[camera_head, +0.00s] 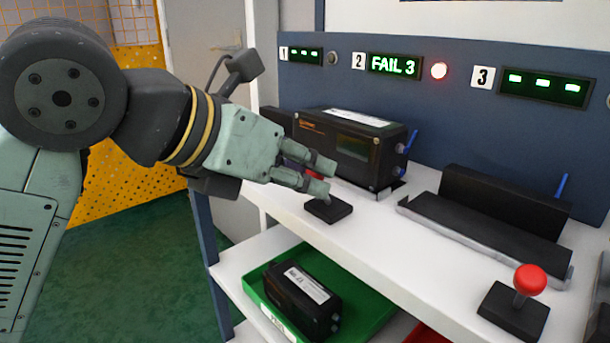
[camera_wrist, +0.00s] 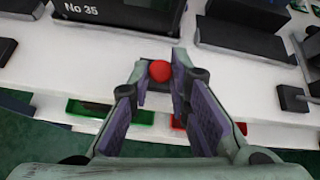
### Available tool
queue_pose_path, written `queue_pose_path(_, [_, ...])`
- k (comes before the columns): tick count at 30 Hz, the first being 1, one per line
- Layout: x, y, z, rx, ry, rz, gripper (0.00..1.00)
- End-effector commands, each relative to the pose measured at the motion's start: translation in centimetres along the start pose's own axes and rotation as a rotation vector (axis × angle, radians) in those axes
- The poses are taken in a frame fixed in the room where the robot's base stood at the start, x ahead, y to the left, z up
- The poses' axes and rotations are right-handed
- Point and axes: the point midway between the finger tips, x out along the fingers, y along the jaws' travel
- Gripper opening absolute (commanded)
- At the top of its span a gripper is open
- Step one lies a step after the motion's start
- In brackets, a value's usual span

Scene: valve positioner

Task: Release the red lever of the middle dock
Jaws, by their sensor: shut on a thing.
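The middle dock, under the number 2 plate, holds a black device (camera_head: 350,145) with a label on top; its display above (camera_head: 395,65) reads FAIL 3, with a lit red lamp (camera_head: 439,71) beside it. The middle dock's lever has a black base (camera_head: 328,208) at the shelf's front. Its red knob (camera_wrist: 160,71) shows between my fingertips in the wrist view. My gripper (camera_head: 322,178) is shut on this knob, just above the base. The fingers hide most of the lever in the head view.
The right dock (camera_head: 490,225) is empty, and its red-knobbed lever (camera_head: 530,280) stands in front. A second black device (camera_head: 302,298) lies in a green tray (camera_head: 378,322) on the lower shelf. My arm partly hides the left dock. White shelf between the two levers is clear.

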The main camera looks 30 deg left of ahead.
Motion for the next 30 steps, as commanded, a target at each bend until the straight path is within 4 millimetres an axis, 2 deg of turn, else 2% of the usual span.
queue_pose_path(7, [0.0, -0.1, 0.0, 0.001, 0.001, -0.003, 0.0])
queue_pose_path(8, [0.0, -0.1, 0.0, 0.001, 0.002, -0.003, 0.19])
queue_pose_path(16, [0.0, -0.1, 0.0, 0.001, 0.001, -0.001, 0.37])
queue_pose_path(25, [-0.1, 0.0, 0.0, 0.0, 0.001, 0.0, 0.37])
queue_pose_path(30, [-1.8, 0.1, 0.1, -0.003, -0.001, 0.001, 0.37])
